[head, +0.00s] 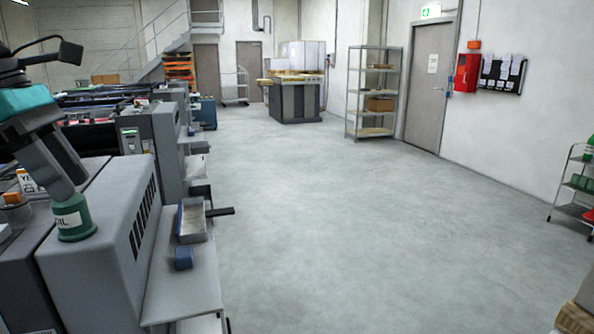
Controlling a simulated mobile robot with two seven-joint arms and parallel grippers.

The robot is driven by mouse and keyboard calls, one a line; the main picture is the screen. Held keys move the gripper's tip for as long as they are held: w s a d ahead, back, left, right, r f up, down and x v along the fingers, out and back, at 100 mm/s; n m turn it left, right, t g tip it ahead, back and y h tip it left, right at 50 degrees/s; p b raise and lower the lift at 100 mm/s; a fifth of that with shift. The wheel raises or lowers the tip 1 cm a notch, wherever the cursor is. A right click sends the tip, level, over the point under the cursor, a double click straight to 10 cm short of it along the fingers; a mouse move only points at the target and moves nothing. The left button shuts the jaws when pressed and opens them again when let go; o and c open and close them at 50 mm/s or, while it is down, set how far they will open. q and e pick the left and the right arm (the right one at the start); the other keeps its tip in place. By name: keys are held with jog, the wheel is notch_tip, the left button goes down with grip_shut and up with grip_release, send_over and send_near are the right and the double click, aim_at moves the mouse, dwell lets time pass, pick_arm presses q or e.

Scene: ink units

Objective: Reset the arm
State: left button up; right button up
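My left arm comes in from the left edge, with a black bracket-like part above and a teal band. My grey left gripper (72,190) points down to the right, its tips at the top of a green can labelled OIL (74,220). The can shows over the grey machine top at the left. The tips hide the can's neck, so I cannot tell whether they grip it or whether the can rests on the surface. My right gripper is not in view.
Grey printing machines (100,245) line the left side. A ledge holds a metal tray (192,220) and a small blue block (183,258). The floor (350,220) is clear in the middle. A shelf rack (352,92) stands at the back, a trolley (572,208) at the right.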

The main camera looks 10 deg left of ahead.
pick_arm(q)
jog(key=w+d+f+n+t+h+p, duration=0.15)
jog(key=f+n+t, duration=0.35)
jog(key=f+n, duration=0.55)
jog(key=w+d+f+n+t, duration=0.1)
jog(key=d+f+n+t, duration=0.25)
jog(key=f+n, duration=0.7)
jog(key=w+d+f+n+t+h, duration=0.1)
jog(key=d+f+n+t, duration=0.1)
jog(key=f+n+t, duration=0.65)
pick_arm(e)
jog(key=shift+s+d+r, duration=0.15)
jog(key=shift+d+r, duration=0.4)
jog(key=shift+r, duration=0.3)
pick_arm(q)
jog(key=s+d+f+n+g+y, duration=0.2)
jog(key=s+d+f+n+g, duration=0.2)
jog(key=f+n, duration=0.4)
jog(key=s+d+f+n+g+y, duration=0.2)
jog(key=s+d+f+n+g, duration=0.2)
jog(key=s+d+f+n, duration=0.2)
notch_tip(320, 180, down, 3)
jog(key=shift+s+d+f+n+p, duration=0.2)
jog(key=shift+s+d+n+p, duration=0.2)
jog(key=shift+d+n, duration=0.8)
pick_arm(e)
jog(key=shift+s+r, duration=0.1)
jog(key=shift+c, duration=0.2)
